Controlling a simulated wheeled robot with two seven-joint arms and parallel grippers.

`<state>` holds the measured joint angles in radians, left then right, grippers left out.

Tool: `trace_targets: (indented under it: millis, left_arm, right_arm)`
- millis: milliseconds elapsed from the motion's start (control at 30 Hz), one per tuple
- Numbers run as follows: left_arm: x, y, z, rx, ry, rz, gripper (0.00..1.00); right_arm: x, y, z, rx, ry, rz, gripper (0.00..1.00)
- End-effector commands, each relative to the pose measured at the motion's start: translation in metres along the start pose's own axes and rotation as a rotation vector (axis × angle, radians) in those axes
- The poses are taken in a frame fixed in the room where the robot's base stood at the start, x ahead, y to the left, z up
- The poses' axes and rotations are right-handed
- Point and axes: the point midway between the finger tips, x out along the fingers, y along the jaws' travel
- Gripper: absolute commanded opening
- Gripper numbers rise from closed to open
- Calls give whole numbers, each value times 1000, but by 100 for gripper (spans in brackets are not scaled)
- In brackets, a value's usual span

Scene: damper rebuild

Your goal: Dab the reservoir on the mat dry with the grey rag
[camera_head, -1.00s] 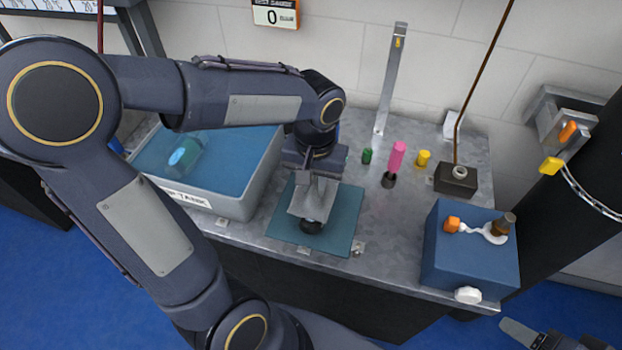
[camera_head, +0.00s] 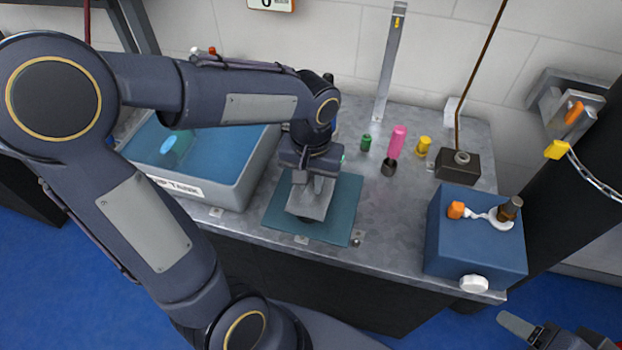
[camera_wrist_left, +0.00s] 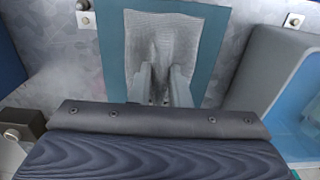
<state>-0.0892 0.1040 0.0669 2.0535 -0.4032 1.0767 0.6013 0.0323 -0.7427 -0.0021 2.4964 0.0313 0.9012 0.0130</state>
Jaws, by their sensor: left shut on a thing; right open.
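The grey rag (camera_head: 308,203) lies draped over the middle of the teal mat (camera_head: 338,228). My left gripper (camera_head: 312,186) is shut on the rag from above. In the left wrist view the rag (camera_wrist_left: 155,35) spreads under the fingers (camera_wrist_left: 164,85) in folds, with the mat (camera_wrist_left: 216,50) around it. The reservoir cannot be made out now; the rag and gripper cover the mat's middle. My right gripper (camera_head: 555,335) is open and empty at the bottom right, partly out of frame.
A grey tank of blue liquid (camera_head: 236,196) stands left of the mat, with a cyan object (camera_head: 174,146) in it. A blue block (camera_head: 472,250) with small parts stands right. Green (camera_head: 365,143), pink (camera_head: 397,142) and yellow (camera_head: 423,146) pieces stand behind. Bare bench lies between mat and block.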

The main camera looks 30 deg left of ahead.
Motion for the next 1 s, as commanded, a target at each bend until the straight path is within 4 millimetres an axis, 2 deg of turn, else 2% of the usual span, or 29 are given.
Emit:
trace_targets:
  millis: [1000]
  left_arm:
    - [10, 0, 0, 0, 0, 0, 0]
  right_arm:
    - [7, 3, 4, 0, 0, 0, 65]
